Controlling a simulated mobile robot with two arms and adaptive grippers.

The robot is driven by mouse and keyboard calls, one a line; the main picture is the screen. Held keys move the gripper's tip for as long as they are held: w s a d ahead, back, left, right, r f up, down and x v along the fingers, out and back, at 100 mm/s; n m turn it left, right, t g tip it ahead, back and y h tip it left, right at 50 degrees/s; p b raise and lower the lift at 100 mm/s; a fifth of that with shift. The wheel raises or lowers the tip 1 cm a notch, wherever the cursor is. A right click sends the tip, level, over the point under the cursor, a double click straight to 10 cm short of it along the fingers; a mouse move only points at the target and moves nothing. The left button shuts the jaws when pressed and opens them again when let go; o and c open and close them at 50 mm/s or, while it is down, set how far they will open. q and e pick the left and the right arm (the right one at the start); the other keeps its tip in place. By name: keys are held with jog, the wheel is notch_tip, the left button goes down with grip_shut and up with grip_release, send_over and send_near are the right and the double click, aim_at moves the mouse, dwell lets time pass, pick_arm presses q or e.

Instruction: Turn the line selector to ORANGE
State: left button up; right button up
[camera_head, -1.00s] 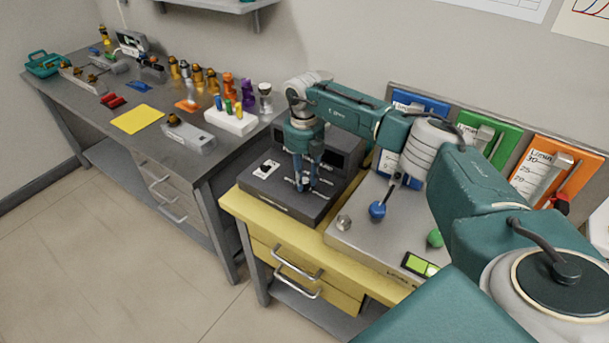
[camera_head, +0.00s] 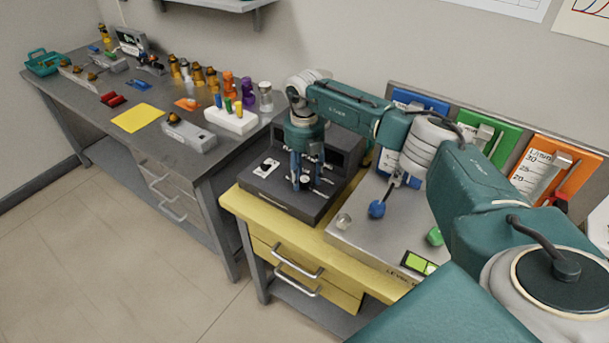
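The line selector is on the dark control box (camera_head: 272,191) on the yellow bench; its knob is mostly hidden behind my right gripper, and I cannot read its setting. My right gripper (camera_head: 306,186) points straight down over the dial area of this box, with its two fingertips at or just above the surface. The fingers stand a little apart. I cannot tell whether they touch the knob between them. My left gripper is not in view.
Right of the box, a grey panel (camera_head: 350,238) carries a blue-knobbed lever (camera_head: 377,208), a green knob (camera_head: 435,237) and a lit green display (camera_head: 419,263). Blue, green and orange gauge boards (camera_head: 577,185) stand behind. The grey bench (camera_head: 95,125) at left holds bottles and small parts.

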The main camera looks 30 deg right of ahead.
aim_at(304, 178)
notch_tip(304, 178, up, 12)
dwell(0.6)
jog(key=shift+a+f, duration=0.1)
dwell(0.4)
